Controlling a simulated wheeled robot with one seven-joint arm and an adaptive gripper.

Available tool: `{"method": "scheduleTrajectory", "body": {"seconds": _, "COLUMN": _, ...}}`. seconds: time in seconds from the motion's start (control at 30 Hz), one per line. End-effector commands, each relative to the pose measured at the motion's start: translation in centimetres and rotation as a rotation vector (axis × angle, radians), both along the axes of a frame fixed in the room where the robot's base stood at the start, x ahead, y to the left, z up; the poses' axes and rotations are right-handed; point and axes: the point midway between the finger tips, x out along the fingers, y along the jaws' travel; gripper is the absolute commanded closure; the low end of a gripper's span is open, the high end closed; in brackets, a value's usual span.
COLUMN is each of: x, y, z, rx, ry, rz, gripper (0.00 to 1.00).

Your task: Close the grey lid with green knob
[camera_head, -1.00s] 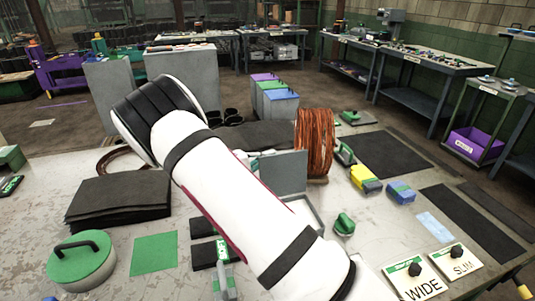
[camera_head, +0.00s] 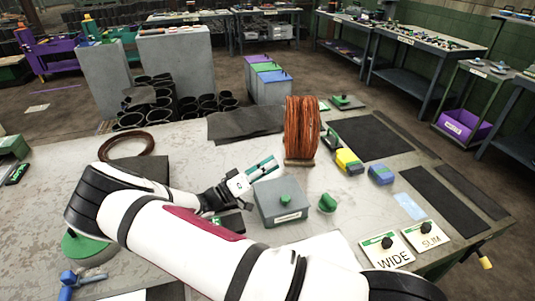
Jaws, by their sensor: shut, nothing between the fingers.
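The grey box (camera_head: 285,213) stands on the table at the middle of the view, with a label on its front. Its grey lid (camera_head: 268,190) lies flat over the top, and the green knob (camera_head: 285,199) stands up from its middle. I see no gap under the lid from here. My arm hides the table to the left and in front.
A separate green-handled piece (camera_head: 327,203) stands right of the box. A coil of orange cable (camera_head: 301,128) stands behind it. Yellow (camera_head: 348,161) and blue (camera_head: 381,174) blocks lie to the right. WIDE (camera_head: 388,251) and SLIM (camera_head: 426,237) signs are at the front right.

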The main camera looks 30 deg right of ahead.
Motion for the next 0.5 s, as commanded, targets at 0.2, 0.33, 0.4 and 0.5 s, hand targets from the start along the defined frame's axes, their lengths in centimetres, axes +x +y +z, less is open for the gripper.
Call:
{"method": "scheduleTrajectory", "body": {"seconds": 0.2, "x": -2.2, "y": 0.5, "z": -1.5, "rx": -0.041, "ry": -0.183, "rz": 0.003, "gripper": 1.00}}
{"method": "scheduleTrajectory", "body": {"seconds": 0.33, "x": -3.1, "y": 0.7, "z": -2.3, "rx": -0.058, "ry": -0.277, "rz": 0.002, "gripper": 1.00}}
{"method": "scheduleTrajectory", "body": {"seconds": 0.4, "x": -3.5, "y": 0.8, "z": -2.8, "rx": -0.067, "ry": -0.319, "rz": 0.002, "gripper": 1.00}}
{"method": "scheduleTrajectory", "body": {"seconds": 0.5, "x": -4.0, "y": 0.8, "z": -3.3, "rx": -0.076, "ry": -0.369, "rz": 0.001, "gripper": 1.00}}
